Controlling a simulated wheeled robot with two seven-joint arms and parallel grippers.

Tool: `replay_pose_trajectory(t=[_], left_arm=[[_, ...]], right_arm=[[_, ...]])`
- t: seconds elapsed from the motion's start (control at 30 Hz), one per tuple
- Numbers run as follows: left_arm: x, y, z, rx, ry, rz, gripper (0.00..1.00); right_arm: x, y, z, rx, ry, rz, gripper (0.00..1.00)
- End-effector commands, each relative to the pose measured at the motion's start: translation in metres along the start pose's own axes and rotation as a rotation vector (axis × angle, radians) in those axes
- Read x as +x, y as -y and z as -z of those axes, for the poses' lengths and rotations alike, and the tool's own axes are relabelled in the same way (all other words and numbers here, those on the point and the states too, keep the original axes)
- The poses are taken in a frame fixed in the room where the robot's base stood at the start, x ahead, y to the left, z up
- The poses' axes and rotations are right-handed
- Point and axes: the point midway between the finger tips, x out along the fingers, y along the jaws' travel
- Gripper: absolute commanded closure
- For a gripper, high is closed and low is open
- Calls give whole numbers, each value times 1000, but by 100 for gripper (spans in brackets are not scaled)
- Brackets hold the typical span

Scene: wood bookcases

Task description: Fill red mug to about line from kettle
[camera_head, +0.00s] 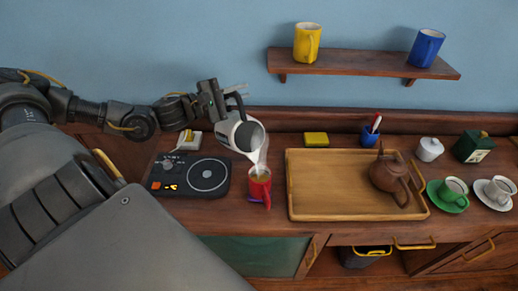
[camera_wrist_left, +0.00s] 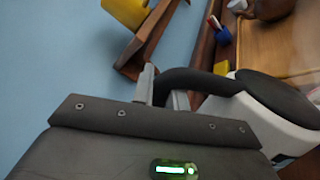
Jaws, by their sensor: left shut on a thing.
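My left gripper (camera_head: 210,98) is shut on the black handle of a white kettle (camera_head: 225,128). The kettle is tilted, with its open dark end toward the right and its spout low, just above the red mug (camera_head: 260,183). Pale steam or liquid shows between the spout and the mug; I cannot tell which. The mug stands upright on the wood counter and has brownish-green contents inside; its level against any line is too small to tell. In the left wrist view the kettle (camera_wrist_left: 262,115) shows with its black handle between the fingers. My right gripper is not in view.
A black hotplate (camera_head: 190,176) is left of the mug. A wooden tray (camera_head: 340,208) with a brown teapot (camera_head: 390,174) is close on its right. Green (camera_head: 447,193) and white cups stand farther right. A shelf (camera_head: 365,64) above holds a yellow mug (camera_head: 307,43) and a blue mug (camera_head: 426,48).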

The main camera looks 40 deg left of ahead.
Motion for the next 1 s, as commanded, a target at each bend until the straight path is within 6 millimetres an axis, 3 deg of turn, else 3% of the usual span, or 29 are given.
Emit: replay_pose_trajectory(t=[0.7,1.0], left_arm=[[-2,-3,-5,27,-1,-5,100],[0,-3,-6,39,-1,-5,100]], right_arm=[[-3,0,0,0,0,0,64],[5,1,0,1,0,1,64]])
